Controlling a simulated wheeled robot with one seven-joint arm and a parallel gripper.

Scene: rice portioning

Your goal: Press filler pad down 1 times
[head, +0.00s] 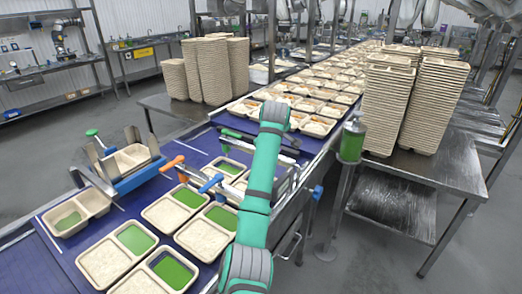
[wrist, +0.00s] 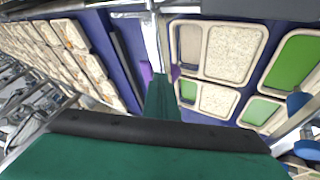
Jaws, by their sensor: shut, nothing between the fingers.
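My green arm (head: 262,170) reaches from the bottom of the head view up over the right side of the conveyor. A wide green link with a black band (wrist: 160,125) fills the lower wrist view. My gripper's fingertips cannot be made out in either view. I cannot tell for certain which thing is the filler pad. One candidate is a green cylinder on a metal post (head: 352,140), to the right of my arm. Another is a green knob (head: 92,132) on the metal-and-blue fixture at left. No contact with either shows.
The blue conveyor (head: 110,205) carries compartment trays (head: 178,212) with pale grain and green filling. Tall tray stacks (head: 388,105) stand on the steel table at right; more stand at back left. Filled trays run into the distance.

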